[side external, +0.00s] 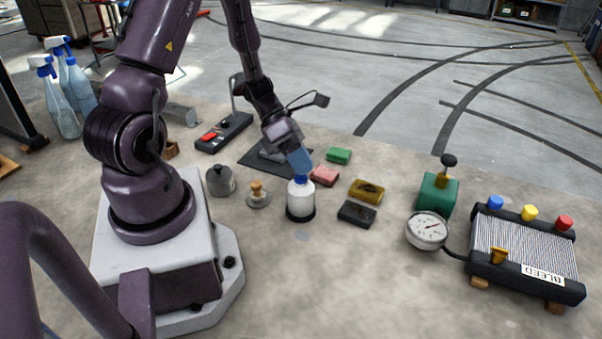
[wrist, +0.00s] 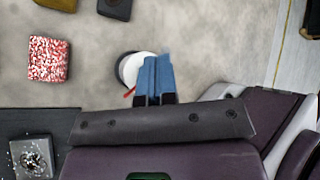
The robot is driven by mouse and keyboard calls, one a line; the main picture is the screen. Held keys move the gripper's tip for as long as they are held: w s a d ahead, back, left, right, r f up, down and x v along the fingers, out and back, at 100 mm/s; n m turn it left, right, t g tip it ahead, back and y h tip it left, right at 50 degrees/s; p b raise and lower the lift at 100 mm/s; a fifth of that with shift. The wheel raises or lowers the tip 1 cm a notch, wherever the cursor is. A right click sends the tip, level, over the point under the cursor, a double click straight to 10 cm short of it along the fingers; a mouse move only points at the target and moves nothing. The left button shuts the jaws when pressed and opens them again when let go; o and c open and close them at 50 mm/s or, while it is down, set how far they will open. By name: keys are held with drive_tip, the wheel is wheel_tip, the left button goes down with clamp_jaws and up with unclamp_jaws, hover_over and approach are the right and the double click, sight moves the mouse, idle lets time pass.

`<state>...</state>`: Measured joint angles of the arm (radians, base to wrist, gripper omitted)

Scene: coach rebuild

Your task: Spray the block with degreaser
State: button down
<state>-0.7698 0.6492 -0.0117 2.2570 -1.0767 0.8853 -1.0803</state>
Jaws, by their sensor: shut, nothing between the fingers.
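My gripper (side external: 299,163) has blue fingers, pressed together and empty. It points down at the top of a white bottle (side external: 300,201) with a dark base. In the wrist view the closed fingertips (wrist: 157,62) overlap the bottle's round white top (wrist: 127,68), and a thin red piece shows beside them. I cannot tell whether they touch it. A speckled grey metal block (wrist: 32,155) lies on a dark mat (wrist: 55,119) at the lower left of the wrist view. In the side view the mat (side external: 252,163) is behind my gripper, which largely hides the block.
Red (side external: 325,176), green (side external: 338,156) and yellow (side external: 366,191) blocks lie near the bottle. A round grey pot (side external: 220,181) and a wooden-knobbed piece (side external: 258,196) stand left. Blue-topped spray bottles (side external: 62,107) stand far left. A gauge (side external: 427,230) and bleed panel (side external: 525,250) occupy the right.

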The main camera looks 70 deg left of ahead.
idle(0.4)
drive_tip(key=shift+r, duration=0.4)
drive_tip(key=shift+r, duration=3)
